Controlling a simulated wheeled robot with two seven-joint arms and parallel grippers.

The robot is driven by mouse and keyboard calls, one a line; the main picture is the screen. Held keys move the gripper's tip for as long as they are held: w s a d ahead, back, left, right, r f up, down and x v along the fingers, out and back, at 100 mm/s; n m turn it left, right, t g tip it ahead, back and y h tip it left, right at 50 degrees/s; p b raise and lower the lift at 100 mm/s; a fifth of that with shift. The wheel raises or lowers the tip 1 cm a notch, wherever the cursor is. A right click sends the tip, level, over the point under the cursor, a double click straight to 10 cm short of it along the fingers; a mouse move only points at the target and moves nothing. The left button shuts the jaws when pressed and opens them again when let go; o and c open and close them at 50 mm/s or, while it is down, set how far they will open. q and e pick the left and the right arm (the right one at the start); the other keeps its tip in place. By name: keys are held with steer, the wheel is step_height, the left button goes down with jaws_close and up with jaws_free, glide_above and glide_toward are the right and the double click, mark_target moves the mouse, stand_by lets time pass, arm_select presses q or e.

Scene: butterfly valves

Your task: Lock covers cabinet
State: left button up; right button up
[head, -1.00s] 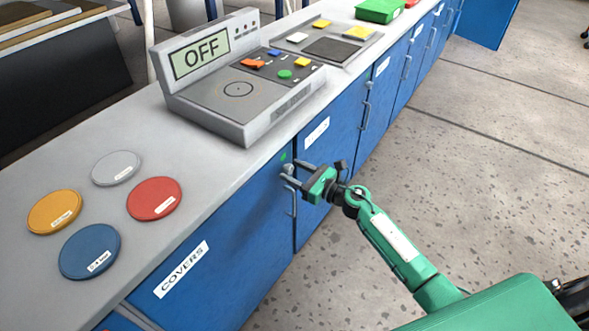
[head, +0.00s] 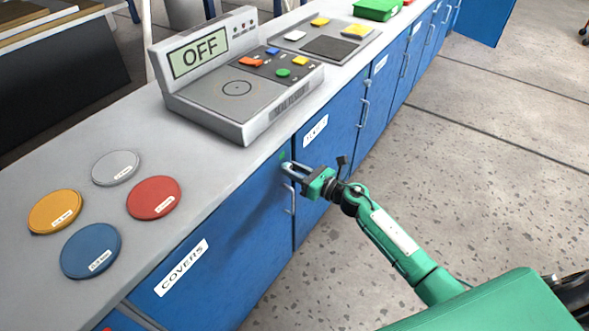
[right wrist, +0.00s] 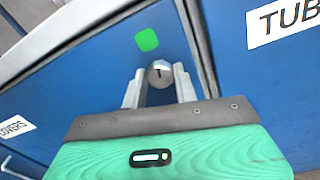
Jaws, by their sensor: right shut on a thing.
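The COVERS cabinet door (head: 230,235) is blue, with a white label, and looks shut. A round metal lock knob (right wrist: 160,73) with a dark slot sits near the door's upper right corner. A green mark (right wrist: 147,40) is on the door just above it in the right wrist view. My right gripper (head: 286,167) is shut on the lock knob, with one finger on each side. In the head view the fingers mostly hide the knob. The door's bar handle (head: 290,198) is just below the gripper. My left gripper is out of view.
A grey device (head: 240,85) reading OFF stands on the counter (head: 60,150) above. Yellow, grey, red and blue discs (head: 90,250) lie at the left. A neighbouring blue door (head: 330,150) is right of the gripper. The floor at right is clear.

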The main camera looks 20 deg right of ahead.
steer(key=m+p, duration=0.3)
steer(key=m, duration=0.8)
steer(key=shift+w+d+p, duration=0.1)
steer(key=shift+p, duration=0.3)
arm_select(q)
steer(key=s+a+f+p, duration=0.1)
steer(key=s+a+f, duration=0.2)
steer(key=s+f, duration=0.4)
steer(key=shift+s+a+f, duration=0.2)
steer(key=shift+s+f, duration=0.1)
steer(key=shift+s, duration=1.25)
arm_select(e)
steer(key=shift+f+m, duration=0.1)
steer(key=shift+m, duration=2)
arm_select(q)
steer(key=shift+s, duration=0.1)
arm_select(e)
steer(key=o, duration=1)
